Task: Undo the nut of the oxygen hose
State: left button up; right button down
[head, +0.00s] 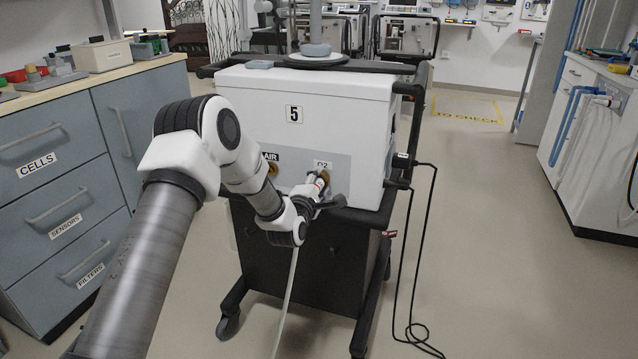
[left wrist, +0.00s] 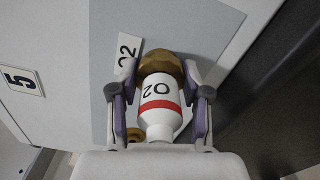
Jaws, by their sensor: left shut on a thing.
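The oxygen hose's end (left wrist: 160,105) is a white sleeve marked O2 with a red band. It sits against the brass nut (left wrist: 161,66) at the O2 port on the back of ventilator 5 (head: 300,105). My left gripper (head: 322,188) is at this port. In the left wrist view its fingers (left wrist: 161,80) stand on both sides of the nut and sleeve, shut on the nut. The white hose (head: 288,290) hangs down below the gripper. The exact finger contact is partly hidden. My right gripper is in neither view.
The AIR port (head: 271,168) is left of the O2 port, partly behind my arm. A black cable (head: 413,250) hangs at the cart's right. A drawer cabinet (head: 60,200) stands at left. The floor at right (head: 500,250) is clear.

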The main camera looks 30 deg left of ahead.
pick_arm(q)
jog(key=o, duration=1.2)
jog(key=v, duration=1.2)
jog(key=shift+d+f, duration=0.1)
